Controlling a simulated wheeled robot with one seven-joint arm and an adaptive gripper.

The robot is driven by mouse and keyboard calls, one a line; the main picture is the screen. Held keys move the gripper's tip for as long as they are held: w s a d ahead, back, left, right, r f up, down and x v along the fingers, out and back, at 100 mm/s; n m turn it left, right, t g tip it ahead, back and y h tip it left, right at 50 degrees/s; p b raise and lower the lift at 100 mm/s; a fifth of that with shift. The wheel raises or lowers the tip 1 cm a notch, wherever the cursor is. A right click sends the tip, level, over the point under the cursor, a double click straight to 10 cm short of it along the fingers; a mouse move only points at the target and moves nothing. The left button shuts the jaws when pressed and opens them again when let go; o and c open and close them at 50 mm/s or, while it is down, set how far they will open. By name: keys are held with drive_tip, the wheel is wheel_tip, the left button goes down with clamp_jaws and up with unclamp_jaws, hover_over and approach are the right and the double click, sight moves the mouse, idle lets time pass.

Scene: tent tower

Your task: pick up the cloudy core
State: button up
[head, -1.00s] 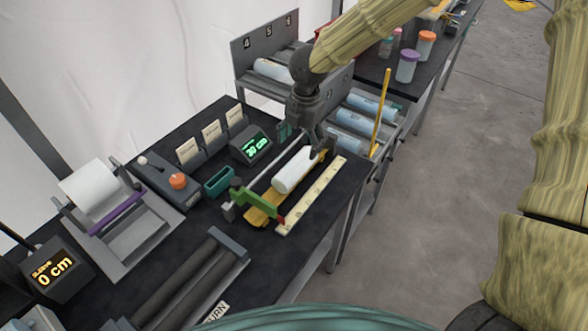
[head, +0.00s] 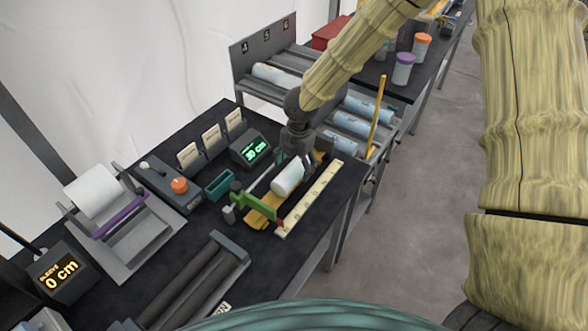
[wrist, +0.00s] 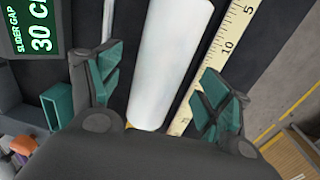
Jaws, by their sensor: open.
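The cloudy core, a whitish cylinder (head: 288,178), lies on a yellow cradle (head: 258,217) of the measuring device on the dark bench. It also shows in the wrist view (wrist: 168,62), running lengthwise between my fingers. My gripper (head: 300,168) is lowered over the core's far end, and part of the core is hidden behind it. In the wrist view my gripper (wrist: 158,92) is open, with one teal-padded finger on each side of the core and a gap on both sides. A green slider piece (head: 254,203) stands at the core's near end.
A ruler (head: 310,198) lies along the core's right side. A display reading 30 cm (head: 252,149) and a teal box (head: 219,185) stand to the left. A yellow post (head: 376,118) and a rack of cylinders (head: 362,124) stand beyond.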

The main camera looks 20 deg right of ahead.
drive_tip(key=shift+f, duration=1.15)
drive_tip(key=c, duration=1.4)
drive_tip(key=shift+r, duration=0.2)
